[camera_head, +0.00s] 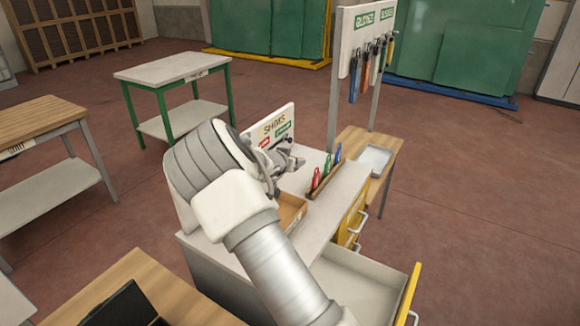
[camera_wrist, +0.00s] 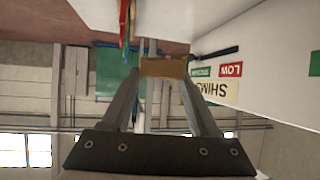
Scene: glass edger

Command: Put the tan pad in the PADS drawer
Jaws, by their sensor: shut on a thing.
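My gripper (camera_head: 290,160) is above the cabinet top, in front of the SHIMS sign. In the wrist view its two fingers (camera_wrist: 163,75) are shut on the tan pad (camera_wrist: 165,68), a small brown block between the fingertips. I cannot make out the pad in the head view. An open drawer (camera_head: 365,285) with a pale, empty-looking inside and a yellow front (camera_head: 410,295) sticks out of the cabinet at the lower right, below and right of my gripper. No drawer label is readable, so I cannot tell which is PADS.
The cabinet top (camera_head: 325,230) bears a wooden tray (camera_head: 291,212), the SHIMS sign (camera_head: 275,130) and a rack with red, blue and green tools (camera_head: 326,175). A closed yellow drawer (camera_head: 350,222) is beside it. A side table with a grey tray (camera_head: 375,160) and a tool board (camera_head: 362,45) stand behind.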

